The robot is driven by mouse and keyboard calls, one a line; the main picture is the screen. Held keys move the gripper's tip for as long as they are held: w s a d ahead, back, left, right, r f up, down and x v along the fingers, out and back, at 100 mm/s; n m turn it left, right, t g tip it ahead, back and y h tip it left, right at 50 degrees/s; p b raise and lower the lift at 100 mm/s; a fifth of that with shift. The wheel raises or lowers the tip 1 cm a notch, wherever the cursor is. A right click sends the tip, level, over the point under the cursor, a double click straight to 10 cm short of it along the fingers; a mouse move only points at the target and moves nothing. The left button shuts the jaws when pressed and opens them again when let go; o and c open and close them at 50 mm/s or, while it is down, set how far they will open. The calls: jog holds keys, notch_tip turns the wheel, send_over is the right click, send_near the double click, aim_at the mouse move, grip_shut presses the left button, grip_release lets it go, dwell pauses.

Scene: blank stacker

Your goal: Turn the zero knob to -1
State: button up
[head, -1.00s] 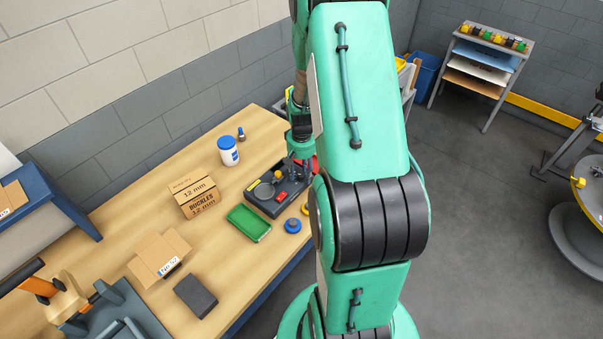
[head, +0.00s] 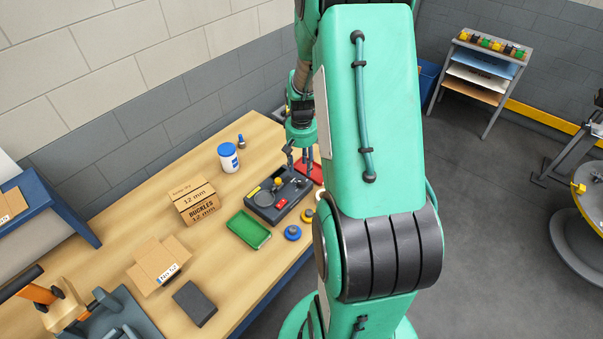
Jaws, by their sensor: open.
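A dark grey bench device (head: 262,212) stands at the far right part of the workbench, with a round grey pan and a red part (head: 281,203) on top. A small yellow knob-like part (head: 278,182) sits at its back; I cannot tell whether this is the zero knob, and no scale marks are readable. My gripper (head: 300,167) points down, open and empty, over the back right of the device. Its fingers are apart and seem just above the device; contact cannot be made out. They and my arm hide part of the device's right side.
A red tray (head: 314,174) lies right of the device, partly behind my arm. Bare wood (head: 222,265) lies nearer.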

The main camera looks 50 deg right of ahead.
jog(key=shift+r, duration=1.85)
jog(key=a+r+n+t+h+b, duration=0.1)
jog(key=a+r+n, duration=0.1)
jog(key=a+r, duration=0.7)
jog(key=a+r+n+t+b, duration=0.1)
jog(key=a+r, duration=0.7)
jog(key=a, duration=0.4)
jog(key=s+a+r+n+t+b, duration=0.1)
jog(key=s+a+r+n, duration=0.1)
jog(key=s+a, duration=0.4)
jog(key=s+a+r+n+t+y+b, duration=0.1)
jog(key=s+a+r, duration=0.3)
jog(key=a, duration=0.7)
jog(key=s+n+t, duration=0.1)
jog(key=s, duration=0.1)
jog(key=shift+s+a+t, duration=0.25)
jog(key=shift+s+t, duration=0.05)
jog(key=shift+s, duration=0.05)
